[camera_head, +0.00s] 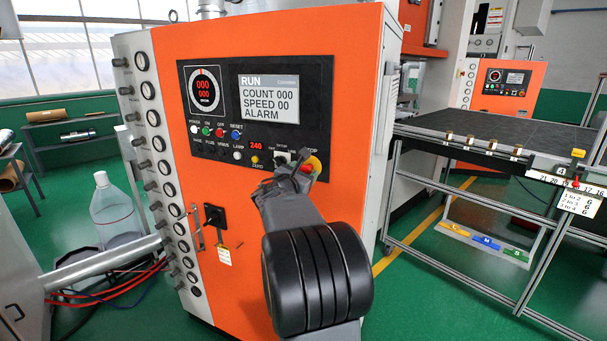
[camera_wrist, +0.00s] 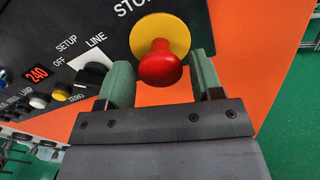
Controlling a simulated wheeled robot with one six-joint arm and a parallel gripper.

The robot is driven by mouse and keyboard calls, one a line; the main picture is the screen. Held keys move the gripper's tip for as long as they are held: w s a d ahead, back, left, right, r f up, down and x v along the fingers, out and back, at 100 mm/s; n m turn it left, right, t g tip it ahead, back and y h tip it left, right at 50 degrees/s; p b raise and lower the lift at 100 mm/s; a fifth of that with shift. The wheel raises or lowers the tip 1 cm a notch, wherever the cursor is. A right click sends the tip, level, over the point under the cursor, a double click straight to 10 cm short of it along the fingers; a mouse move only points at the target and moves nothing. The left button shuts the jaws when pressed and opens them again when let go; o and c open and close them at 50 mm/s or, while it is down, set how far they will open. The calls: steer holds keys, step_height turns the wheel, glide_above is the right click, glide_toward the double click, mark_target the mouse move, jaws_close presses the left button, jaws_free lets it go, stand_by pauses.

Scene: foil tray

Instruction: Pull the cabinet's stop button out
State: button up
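The orange cabinet (camera_head: 350,110) stands in the middle of the head view with a black control panel (camera_head: 200,142). The stop button is a red mushroom head (camera_wrist: 160,66) on a yellow round plate (camera_wrist: 177,28), under the partly hidden label STOP. In the head view my gripper (camera_head: 297,162) is at the panel's lower right corner and hides most of the button; the yellow plate (camera_head: 314,163) shows beside it. In the wrist view my gripper (camera_wrist: 160,84) is open, with one green finger on each side of the red head. Gaps show between the fingers and the head.
A black SETUP/OFF/LINE selector switch (camera_wrist: 93,74) sits close to the left finger. A red 240 display (camera_wrist: 37,73) and small buttons lie further left. A dark table (camera_head: 480,140) stands right of the cabinet, and a clear bottle (camera_head: 112,210) stands left.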

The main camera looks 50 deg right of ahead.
steer(key=shift+o, duration=0.9)
steer(key=b+v, duration=0.3)
steer(key=v, duration=1)
steer(key=shift+s+a+b, duration=0.15)
steer(key=shift+a+b, duration=0.2)
